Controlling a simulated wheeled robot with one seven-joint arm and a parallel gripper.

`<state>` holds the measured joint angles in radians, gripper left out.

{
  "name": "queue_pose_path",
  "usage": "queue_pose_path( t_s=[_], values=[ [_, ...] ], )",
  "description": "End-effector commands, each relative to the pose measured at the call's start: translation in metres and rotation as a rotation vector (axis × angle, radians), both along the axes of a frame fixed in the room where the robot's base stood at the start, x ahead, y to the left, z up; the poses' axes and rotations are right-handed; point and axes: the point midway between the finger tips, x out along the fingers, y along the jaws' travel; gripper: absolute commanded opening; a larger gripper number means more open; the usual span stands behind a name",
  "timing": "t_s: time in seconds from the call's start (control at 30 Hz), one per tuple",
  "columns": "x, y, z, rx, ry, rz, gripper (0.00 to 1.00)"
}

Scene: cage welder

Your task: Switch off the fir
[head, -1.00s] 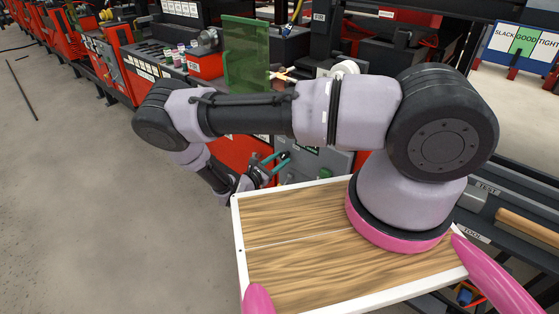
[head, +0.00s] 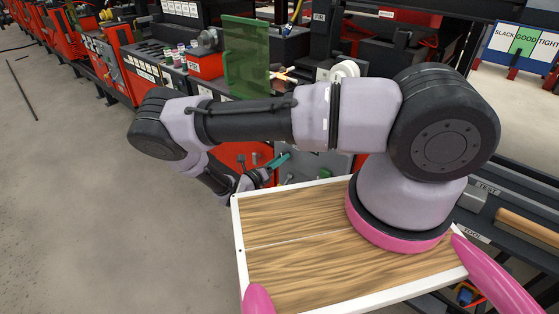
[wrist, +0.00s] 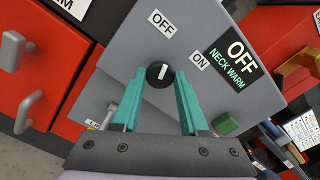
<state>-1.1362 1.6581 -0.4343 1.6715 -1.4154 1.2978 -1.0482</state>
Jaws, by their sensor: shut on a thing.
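A black round knob (wrist: 159,74) with a white mark sits on a grey panel (wrist: 125,55) in the wrist view. An "OFF" label (wrist: 161,22) is above it and an "ON" label (wrist: 199,61) to its right. The white mark is short, and I cannot tell exactly which label it points to. A dark sign reading "OFF NECK WARM" (wrist: 231,60) is further right. My gripper (wrist: 159,80) has its teal fingers on either side of the knob, shut on it. In the head view my gripper (head: 277,161) is at the panel, partly hidden behind my arm.
A green block-like button (wrist: 226,125) is right of my fingers. A grey handle (wrist: 28,111) on a red cabinet is at the left. In the head view a green translucent screen (head: 246,57) stands above the machine. Grey floor (head: 80,190) is open at the left.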

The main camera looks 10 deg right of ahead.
Motion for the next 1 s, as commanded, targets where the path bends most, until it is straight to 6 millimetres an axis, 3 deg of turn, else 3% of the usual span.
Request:
queue_pose_path(
  t_s=[0.4, 0.87, 0.9, 0.97, 1.0],
  values=[
    [0.0002, 0.001, -0.0001, -0.091, 0.126, 0.002, 0.0],
    [0.0002, 0.0012, -0.0002, -0.098, 0.138, 0.002, 0.0],
    [0.0003, 0.0012, -0.0002, -0.098, 0.138, 0.002, 0.47],
    [0.0003, 0.0012, -0.0002, -0.098, 0.138, 0.002, 0.7],
    [0.0003, 0.001, -0.0002, -0.098, 0.137, 0.002, 0.73]
  ],
)
